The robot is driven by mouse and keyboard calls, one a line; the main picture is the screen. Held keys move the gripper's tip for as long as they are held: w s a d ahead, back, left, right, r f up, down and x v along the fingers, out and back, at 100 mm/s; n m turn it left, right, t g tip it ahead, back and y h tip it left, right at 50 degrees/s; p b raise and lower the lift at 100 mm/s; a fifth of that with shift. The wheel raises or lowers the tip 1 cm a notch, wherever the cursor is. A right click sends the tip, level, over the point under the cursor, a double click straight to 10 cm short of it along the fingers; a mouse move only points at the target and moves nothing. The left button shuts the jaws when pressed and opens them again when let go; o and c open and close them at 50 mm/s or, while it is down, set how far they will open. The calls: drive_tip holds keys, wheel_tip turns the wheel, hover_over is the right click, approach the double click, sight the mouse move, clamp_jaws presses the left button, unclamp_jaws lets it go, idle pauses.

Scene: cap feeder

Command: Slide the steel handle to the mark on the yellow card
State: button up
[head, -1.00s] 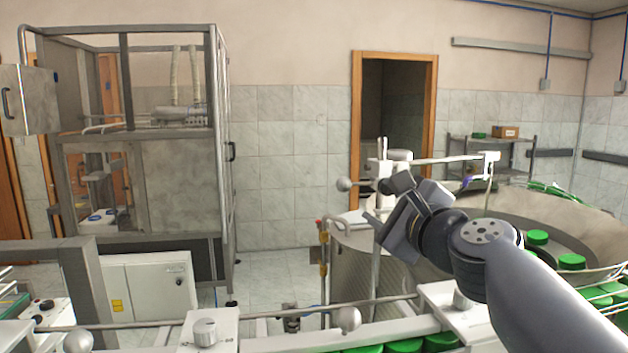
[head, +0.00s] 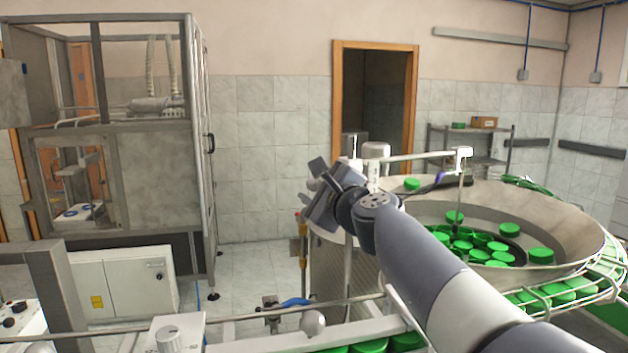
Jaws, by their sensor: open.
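My gripper (head: 314,187) is in the middle of the head view, at the end of my raised arm. It is open, with nothing visible between its jaws. A steel ball knob (head: 312,323) sits on the long rail at the lower middle, below and apart from my gripper. I cannot tell for certain whether this knob is the steel handle. A slim yellow piece (head: 303,240) stands on a post just below my gripper. I cannot tell whether it is the yellow card, and no mark can be made out.
A large feeder bowl (head: 566,237) with several green caps stands at right, behind my arm. The rail (head: 250,317) crosses the foreground above a conveyor with green caps. A white cabinet (head: 130,278) and a framed machine (head: 160,190) stand left. Open floor lies between.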

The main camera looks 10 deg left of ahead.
drive_tip(key=shift+w+a, duration=0.25)
drive_tip(key=shift+w, duration=0.05)
clamp_jaws()
idle(0.5)
drive_tip(key=shift+r, duration=0.1)
